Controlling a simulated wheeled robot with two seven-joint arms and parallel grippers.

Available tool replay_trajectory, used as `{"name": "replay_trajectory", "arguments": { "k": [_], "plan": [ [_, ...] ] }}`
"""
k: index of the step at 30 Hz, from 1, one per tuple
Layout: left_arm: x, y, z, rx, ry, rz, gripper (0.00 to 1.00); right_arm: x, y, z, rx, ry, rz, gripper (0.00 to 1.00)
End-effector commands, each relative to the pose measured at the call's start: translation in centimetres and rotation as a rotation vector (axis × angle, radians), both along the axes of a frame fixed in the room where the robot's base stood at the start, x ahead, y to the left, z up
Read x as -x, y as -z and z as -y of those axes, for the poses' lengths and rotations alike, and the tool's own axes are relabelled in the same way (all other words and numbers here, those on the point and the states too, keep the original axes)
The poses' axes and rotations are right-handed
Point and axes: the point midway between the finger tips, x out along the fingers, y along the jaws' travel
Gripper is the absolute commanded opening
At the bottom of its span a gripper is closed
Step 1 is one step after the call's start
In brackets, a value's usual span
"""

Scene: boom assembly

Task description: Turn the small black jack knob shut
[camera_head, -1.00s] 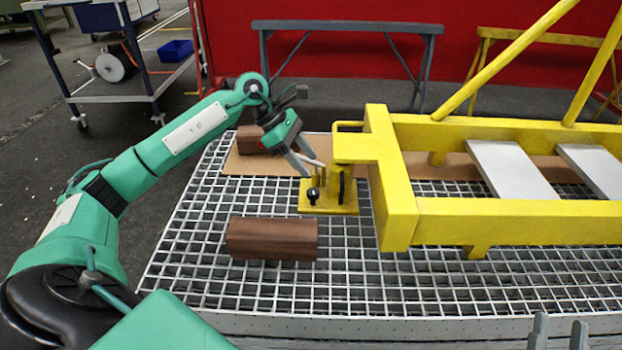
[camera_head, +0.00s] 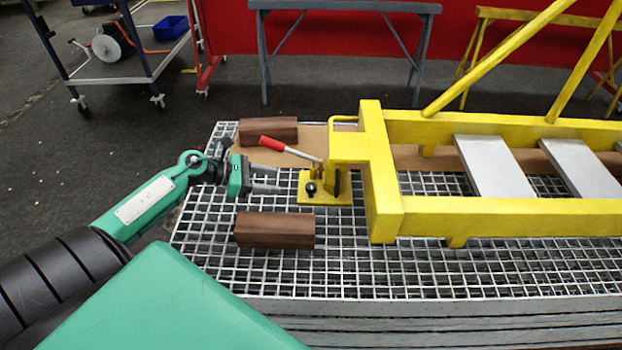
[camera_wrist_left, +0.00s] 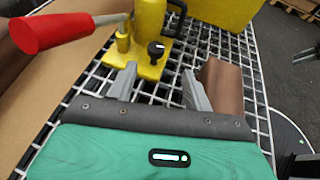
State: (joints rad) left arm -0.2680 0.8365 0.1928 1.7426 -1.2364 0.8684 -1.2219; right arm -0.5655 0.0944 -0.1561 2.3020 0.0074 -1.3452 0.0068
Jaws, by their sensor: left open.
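The small black jack knob (camera_head: 311,188) sits on the front of the yellow jack (camera_head: 330,192), under the end of the yellow boom frame (camera_head: 375,170). In the left wrist view the knob (camera_wrist_left: 157,49) shows a white mark and lies ahead, between the lines of the fingers. My left gripper (camera_head: 278,180) is open and empty, to the left of the knob and apart from it. In the left wrist view its fingers (camera_wrist_left: 160,85) point toward the jack. The jack's lever with a red grip (camera_head: 273,144) slopes up to the left.
A brown block (camera_head: 275,231) lies on the grating (camera_head: 340,270) in front of the jack, close to my left gripper. Another brown block (camera_head: 267,131) lies behind. Cardboard (camera_head: 310,140) lies under the lever. Bare grating is free at the front.

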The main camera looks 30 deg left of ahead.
Motion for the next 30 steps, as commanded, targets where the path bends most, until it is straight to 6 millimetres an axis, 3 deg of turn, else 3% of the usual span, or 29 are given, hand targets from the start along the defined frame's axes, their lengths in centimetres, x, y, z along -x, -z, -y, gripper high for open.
{"name": "replay_trajectory", "arguments": {
  "k": [3, 8, 30],
  "plan": [
    [0.6, 0.2, -0.8, 0.000, -0.029, 0.003, 0.51, 1.3, 0.1, 0.3, 0.012, 0.004, -0.064, 0.36],
    [0.2, 0.6, -0.5, 0.000, -0.035, 0.005, 0.51, 1.6, 0.3, 0.4, 0.015, 0.003, -0.081, 0.36],
    [-7.5, 4.9, 7.0, 0.002, -0.035, 0.005, 0.51, 1.4, 0.6, 0.4, 0.016, 0.003, -0.078, 0.36]
  ]
}}
